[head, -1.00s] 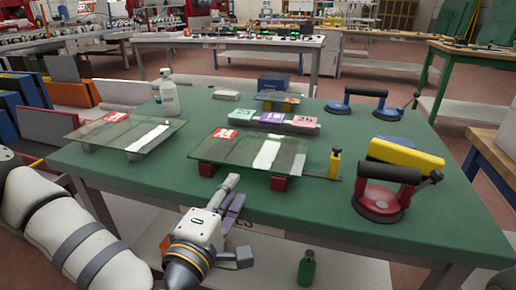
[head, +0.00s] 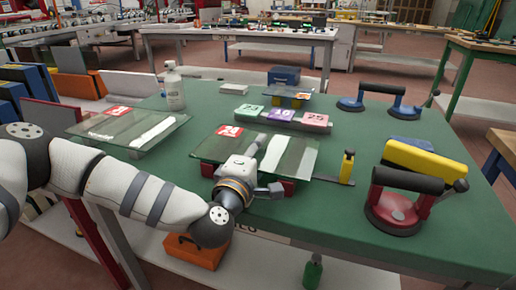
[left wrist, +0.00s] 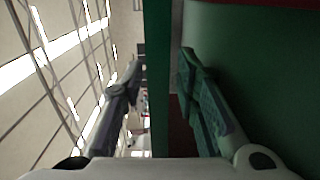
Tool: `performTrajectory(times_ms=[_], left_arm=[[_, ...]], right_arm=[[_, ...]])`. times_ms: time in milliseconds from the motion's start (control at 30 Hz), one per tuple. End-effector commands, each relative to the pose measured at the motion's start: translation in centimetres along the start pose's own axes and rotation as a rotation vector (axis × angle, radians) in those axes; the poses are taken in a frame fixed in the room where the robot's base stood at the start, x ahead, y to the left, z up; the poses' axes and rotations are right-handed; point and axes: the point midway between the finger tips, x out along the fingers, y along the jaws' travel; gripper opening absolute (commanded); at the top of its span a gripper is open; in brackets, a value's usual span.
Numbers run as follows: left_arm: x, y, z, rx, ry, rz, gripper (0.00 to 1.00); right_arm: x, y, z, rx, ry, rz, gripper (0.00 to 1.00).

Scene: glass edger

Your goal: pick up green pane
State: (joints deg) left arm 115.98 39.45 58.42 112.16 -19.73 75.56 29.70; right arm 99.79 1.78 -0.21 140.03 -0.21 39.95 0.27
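A greenish glass pane (head: 292,155) with a red label and a white stripe rests on red blocks in the middle of the green table. A second, similar pane (head: 125,127) lies on blocks at the left. My left gripper (head: 262,140) is at the front edge of the middle pane, its fingers partly hidden by its own body. In the left wrist view its two fingers (left wrist: 163,95) are spread apart, with a green edge, seemingly the pane's, between them. No contact with the pane can be made out. My right gripper is not in view.
A yellow-handled tool (head: 347,166) stands just right of the middle pane. A red suction lifter (head: 393,210) and a yellow block (head: 414,158) lie further right. Numbered blocks (head: 281,115) and a blue suction lifter (head: 380,103) are behind. A bottle (head: 174,88) stands at the left back.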

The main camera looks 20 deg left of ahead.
Motion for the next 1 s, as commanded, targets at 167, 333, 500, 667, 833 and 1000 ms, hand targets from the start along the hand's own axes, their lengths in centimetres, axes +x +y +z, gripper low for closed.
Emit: performTrajectory(times_ms=[167, 333, 500, 667, 833, 1000], left_arm=[[0.3, 0.0, 0.0, -0.001, -0.001, 0.0, 0.28], [0.2, 0.0, 0.0, 0.0, -0.001, 0.0, 0.01], [0.2, 0.0, 0.0, 0.0, 0.0, 0.0, 0.0], [0.3, 0.2, 0.0, -0.001, 0.0, 0.005, 0.0], [0.3, 0.3, 0.0, -0.001, 0.0, 0.005, 0.0], [0.3, 2.0, 0.0, -0.002, 0.001, 0.009, 0.0]], right_arm=[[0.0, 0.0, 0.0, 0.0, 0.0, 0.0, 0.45], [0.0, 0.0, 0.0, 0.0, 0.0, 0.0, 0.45], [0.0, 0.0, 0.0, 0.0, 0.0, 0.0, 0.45], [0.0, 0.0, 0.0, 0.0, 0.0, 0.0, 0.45], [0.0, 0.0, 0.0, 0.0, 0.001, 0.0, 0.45], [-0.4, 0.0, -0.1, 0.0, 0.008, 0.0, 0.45]])
